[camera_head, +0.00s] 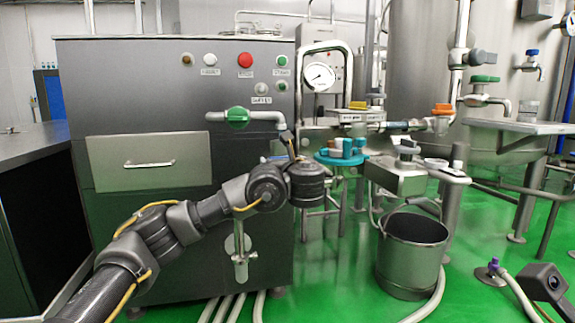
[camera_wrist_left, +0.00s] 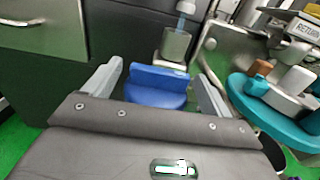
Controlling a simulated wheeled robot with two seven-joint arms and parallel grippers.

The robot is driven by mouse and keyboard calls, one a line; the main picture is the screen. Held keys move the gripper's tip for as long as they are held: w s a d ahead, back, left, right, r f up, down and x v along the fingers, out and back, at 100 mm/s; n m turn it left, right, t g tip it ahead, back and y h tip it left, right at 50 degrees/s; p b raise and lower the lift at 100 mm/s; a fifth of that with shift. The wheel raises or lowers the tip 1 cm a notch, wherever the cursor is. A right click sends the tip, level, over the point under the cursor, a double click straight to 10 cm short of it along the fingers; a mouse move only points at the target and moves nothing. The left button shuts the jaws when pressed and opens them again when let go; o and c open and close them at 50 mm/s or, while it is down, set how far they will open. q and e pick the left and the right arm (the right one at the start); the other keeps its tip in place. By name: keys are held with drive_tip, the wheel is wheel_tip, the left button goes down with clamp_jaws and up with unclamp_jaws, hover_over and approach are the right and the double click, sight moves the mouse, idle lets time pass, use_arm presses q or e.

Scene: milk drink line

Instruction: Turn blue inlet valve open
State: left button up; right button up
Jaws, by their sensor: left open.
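The blue inlet valve handle (camera_wrist_left: 158,88) shows in the left wrist view as a broad blue piece, with a grey metal fitting (camera_wrist_left: 176,45) and pipe just beyond it. My left gripper (camera_wrist_left: 158,72) is open, with one finger on each side of the blue handle. Gaps show between the fingers and the handle. In the head view my left gripper (camera_head: 289,145) is raised in front of the right edge of the steel cabinet, and my arm and wrist hide most of the blue valve there.
The steel cabinet (camera_head: 180,75) has a green-handled valve (camera_head: 237,118) above my wrist. A round teal tray (camera_head: 338,157) with small cups stands close on the right. A metal bucket (camera_head: 410,265) and hoses are on the green floor. An orange-handled valve (camera_head: 442,109) is farther right.

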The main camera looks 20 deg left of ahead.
use_arm(q)
drive_tip(key=b+v, duration=0.7)
drive_tip(key=v, duration=0.2)
drive_tip(key=shift+s+d, duration=0.2)
drive_tip(key=shift+r, duration=0.1)
idle(0.5)
